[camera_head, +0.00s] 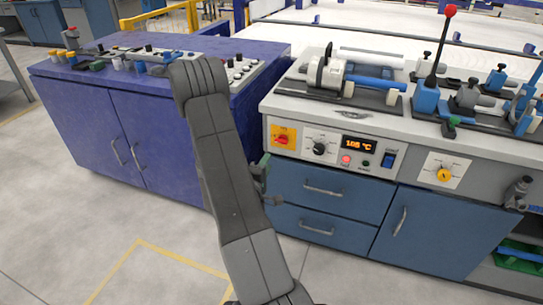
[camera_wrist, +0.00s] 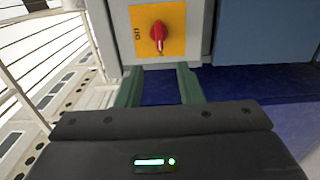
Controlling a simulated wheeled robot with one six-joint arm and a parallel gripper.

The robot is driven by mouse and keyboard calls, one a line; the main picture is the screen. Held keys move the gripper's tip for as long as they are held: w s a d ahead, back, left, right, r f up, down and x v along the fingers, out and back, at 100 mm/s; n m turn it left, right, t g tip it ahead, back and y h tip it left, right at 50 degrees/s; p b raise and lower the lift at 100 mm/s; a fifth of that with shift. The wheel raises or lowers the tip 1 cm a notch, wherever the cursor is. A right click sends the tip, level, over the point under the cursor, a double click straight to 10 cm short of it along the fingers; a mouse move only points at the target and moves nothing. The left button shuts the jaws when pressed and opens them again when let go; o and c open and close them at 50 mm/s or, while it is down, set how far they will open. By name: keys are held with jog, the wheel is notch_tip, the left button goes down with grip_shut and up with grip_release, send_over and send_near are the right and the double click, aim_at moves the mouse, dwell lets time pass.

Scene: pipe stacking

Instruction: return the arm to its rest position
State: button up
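My dark grey arm rises through the middle of the head view and bends at the top in front of the blue-purple cabinet. My gripper (camera_head: 265,163) shows only in part beside the arm, near the left end of the right-hand workbench; the arm hides the rest. In the wrist view, the two green fingers of my gripper (camera_wrist: 159,78) are spread apart with nothing between them. Beyond the fingers is a red rotary switch (camera_wrist: 158,31) on a yellow plate. The same switch shows on the workbench front in the head view (camera_head: 283,139).
The workbench (camera_head: 340,191) has blue drawers and a display panel. A white pipe (camera_head: 372,57) and blue clamping fixtures (camera_head: 427,97) are on top. The purple cabinet (camera_head: 75,121) bears small parts and a button panel (camera_head: 240,70). Open floor (camera_head: 60,220) lies at the lower left.

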aim_at(279, 143)
jog(key=shift+v, duration=0.8)
jog(key=shift+w+d, duration=0.1)
jog(key=shift+w, duration=0.05)
jog(key=x, duration=1.3)
jog(key=shift+w+d+b, duration=0.15)
jog(key=shift+w+b, duration=0.15)
jog(key=shift+w, duration=0.05)
